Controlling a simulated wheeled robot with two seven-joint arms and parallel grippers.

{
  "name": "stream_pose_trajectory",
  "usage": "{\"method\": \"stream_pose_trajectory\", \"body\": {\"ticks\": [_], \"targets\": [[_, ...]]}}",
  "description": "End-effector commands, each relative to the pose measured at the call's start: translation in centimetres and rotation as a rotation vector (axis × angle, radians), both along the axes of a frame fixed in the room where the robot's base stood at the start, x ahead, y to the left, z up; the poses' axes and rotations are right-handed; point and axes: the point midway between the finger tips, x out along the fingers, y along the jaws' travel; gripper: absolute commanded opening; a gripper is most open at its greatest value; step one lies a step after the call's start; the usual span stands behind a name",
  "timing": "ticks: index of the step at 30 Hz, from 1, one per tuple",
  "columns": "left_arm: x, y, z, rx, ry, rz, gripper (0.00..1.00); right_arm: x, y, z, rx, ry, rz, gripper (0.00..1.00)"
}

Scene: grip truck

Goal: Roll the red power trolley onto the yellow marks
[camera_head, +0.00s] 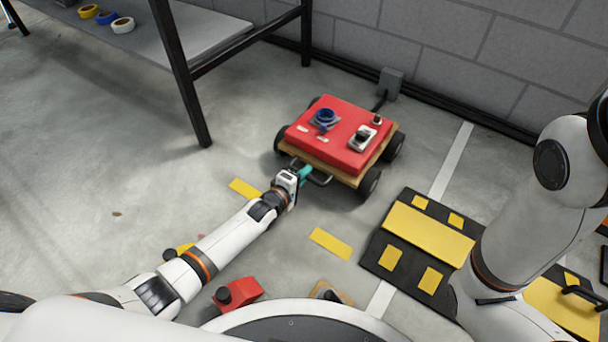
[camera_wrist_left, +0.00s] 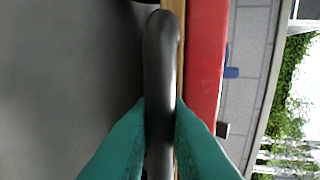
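The red power trolley (camera_head: 338,137) stands on dark wheels on the floor near the back wall, with a wooden base and a dark bar handle (camera_head: 320,179) on its near side. My left gripper (camera_head: 305,174) is at that handle. In the left wrist view, its teal fingers (camera_wrist_left: 160,130) lie on both sides of the dark handle (camera_wrist_left: 160,75), touching it. Yellow marks lie on the floor in front of the trolley: one to the left (camera_head: 245,189) and one nearer (camera_head: 331,243). My right arm shows at the right, but its gripper is out of view.
A black ramp with yellow patches (camera_head: 420,235) lies right of the near mark. A table (camera_head: 190,35) with tape rolls stands back left, its dark leg near the trolley. A red wedge-like block (camera_head: 238,294) is close to my base. A grey wall box (camera_head: 391,82) is behind the trolley.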

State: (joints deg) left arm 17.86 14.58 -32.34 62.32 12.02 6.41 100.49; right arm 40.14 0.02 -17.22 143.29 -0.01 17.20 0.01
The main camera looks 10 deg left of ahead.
Motion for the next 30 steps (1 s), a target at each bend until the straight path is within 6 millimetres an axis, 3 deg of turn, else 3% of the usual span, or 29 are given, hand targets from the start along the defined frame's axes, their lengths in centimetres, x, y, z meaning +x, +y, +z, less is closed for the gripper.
{"method": "stream_pose_trajectory", "body": {"ticks": [11,17,24,30], "targets": [[-0.8,0.3,0.1,0.002,0.004,0.000,0.00,0.0,0.0,0.8,0.000,0.001,0.000,0.36],[-4.6,1.9,0.4,0.003,0.010,-0.001,0.00,0.1,0.0,4.1,0.000,0.002,0.000,0.36],[-10.8,4.4,0.3,0.004,0.010,-0.001,0.00,0.0,0.0,7.6,0.000,0.000,-0.001,0.36],[-13.7,5.6,0.0,0.002,0.006,0.000,0.00,0.3,-0.1,8.2,0.003,0.008,0.001,0.36]]}}
